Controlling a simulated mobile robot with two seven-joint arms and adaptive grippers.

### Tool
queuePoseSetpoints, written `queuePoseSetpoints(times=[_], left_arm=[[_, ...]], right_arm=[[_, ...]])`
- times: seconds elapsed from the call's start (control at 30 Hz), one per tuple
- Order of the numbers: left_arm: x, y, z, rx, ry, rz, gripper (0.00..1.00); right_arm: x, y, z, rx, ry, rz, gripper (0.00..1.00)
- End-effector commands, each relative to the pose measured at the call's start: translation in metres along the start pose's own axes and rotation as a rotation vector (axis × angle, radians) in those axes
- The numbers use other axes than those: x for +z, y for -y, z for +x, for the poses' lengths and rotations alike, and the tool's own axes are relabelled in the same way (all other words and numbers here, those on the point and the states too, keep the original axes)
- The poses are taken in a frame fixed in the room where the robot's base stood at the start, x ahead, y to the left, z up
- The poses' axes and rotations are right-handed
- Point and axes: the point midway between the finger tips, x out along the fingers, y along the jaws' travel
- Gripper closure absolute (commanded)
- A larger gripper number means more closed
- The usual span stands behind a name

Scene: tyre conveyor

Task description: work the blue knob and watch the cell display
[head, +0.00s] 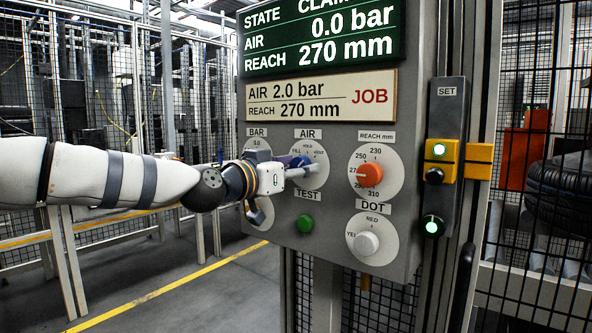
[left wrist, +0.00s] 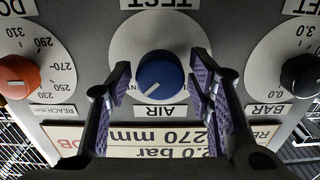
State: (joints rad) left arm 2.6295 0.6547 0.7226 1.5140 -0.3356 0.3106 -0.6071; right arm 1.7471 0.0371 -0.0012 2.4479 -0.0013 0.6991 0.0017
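The blue knob (left wrist: 160,77) sits on the round AIR dial (head: 314,153) of the grey panel; in the head view my gripper largely covers it. In the upside-down left wrist view its white mark points to the lower left. My left gripper (head: 300,167) is at the knob. In the left wrist view its two fingers (left wrist: 160,88) stand on either side of the knob, open, with a gap visible at each side. The green cell display (head: 320,35) reads AIR 0.0 bar and REACH 270 mm; its STATE word is cut off at "CLAM". My right gripper is not in view.
The job card (head: 320,96) reads AIR 2.0 bar, REACH 270 mm. The orange reach knob (head: 369,174), white DOT knob (head: 367,243), green TEST button (head: 305,223) and black BAR knob (left wrist: 300,75) are close by. A SET box (head: 445,150) with green lights stands right.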

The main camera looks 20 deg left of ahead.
Motion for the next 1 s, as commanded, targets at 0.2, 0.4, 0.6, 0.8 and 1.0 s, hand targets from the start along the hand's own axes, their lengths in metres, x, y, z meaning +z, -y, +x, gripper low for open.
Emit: queuePoseSetpoints(times=[0.2, 0.4, 0.6, 0.8, 1.0], left_arm=[[0.0003, 0.0001, -0.0002, 0.000, 0.000, 0.000, 0.92], [0.0004, 0.0001, -0.0003, 0.000, 0.001, -0.018, 0.92], [0.0002, 0.0002, -0.0004, -0.001, 0.001, -0.105, 0.92], [0.0005, -0.0003, -0.0003, -0.001, 0.001, -0.269, 0.92], [0.0011, -0.0008, -0.0002, -0.001, 0.002, -0.460, 0.92]], right_arm=[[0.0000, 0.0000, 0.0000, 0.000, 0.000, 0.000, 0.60], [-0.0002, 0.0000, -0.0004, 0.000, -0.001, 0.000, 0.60], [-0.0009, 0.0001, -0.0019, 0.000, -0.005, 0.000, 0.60], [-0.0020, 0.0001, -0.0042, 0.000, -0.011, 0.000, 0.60], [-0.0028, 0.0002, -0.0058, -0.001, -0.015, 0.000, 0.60]])
